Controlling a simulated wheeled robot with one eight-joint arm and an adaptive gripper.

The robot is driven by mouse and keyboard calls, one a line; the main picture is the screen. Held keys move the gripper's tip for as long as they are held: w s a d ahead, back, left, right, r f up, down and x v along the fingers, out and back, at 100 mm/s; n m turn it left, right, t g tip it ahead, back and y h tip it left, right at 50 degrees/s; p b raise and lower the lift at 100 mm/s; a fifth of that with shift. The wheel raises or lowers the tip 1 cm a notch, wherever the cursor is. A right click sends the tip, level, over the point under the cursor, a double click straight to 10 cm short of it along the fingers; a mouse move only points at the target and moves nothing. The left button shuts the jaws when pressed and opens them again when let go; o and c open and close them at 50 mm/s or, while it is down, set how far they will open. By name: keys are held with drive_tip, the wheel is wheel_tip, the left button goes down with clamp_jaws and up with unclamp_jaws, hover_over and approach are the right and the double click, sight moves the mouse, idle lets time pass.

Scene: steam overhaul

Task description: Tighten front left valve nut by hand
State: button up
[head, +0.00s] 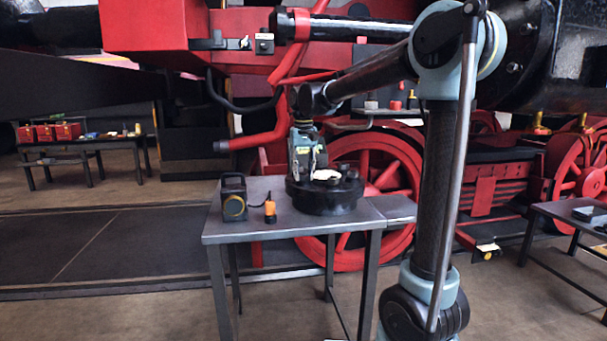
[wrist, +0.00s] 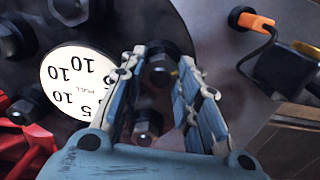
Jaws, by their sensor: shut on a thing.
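A round black valve flange (head: 325,198) with several dark nuts and a white dial (head: 326,174) sits on the grey metal table (head: 235,225). My gripper (head: 306,172) points down over the flange's left side. In the wrist view my gripper (wrist: 163,58) has its fingertips on either side of a dark valve nut (wrist: 159,72), shut on it. A second nut (wrist: 147,126) shows between the fingers, nearer the palm. The white dial (wrist: 78,80) lies left of the fingers. How far the held nut is turned down cannot be told.
A black boxy lamp (head: 234,198) and an orange-topped plug (head: 270,210) stand on the table left of the flange. The red locomotive wheel (head: 385,165) is close behind. A bench with red boxes (head: 67,131) stands far left.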

drive_tip(key=shift+w, duration=0.1)
drive_tip(key=o, duration=1.1)
drive_tip(key=shift+c, duration=0.2)
wheel_tip(320, 180, up, 12)
drive_tip(key=s+d+f+m+t, duration=0.1)
drive_tip(key=s+d+f, duration=0.9)
drive_tip(key=d, duration=0.2)
drive_tip(key=s+d+f+m+t, duration=0.1)
drive_tip(key=s+d+f, duration=0.9)
drive_tip(key=d, duration=0.3)
drive_tip(key=s+d+f, duration=0.3)
drive_tip(key=s+f, duration=0.6)
drive_tip(key=f, duration=0.3)
drive_tip(key=shift+d+f+m, duration=0.3)
drive_tip(key=shift+d+m, duration=0.05)
drive_tip(key=shift+m, duration=0.05)
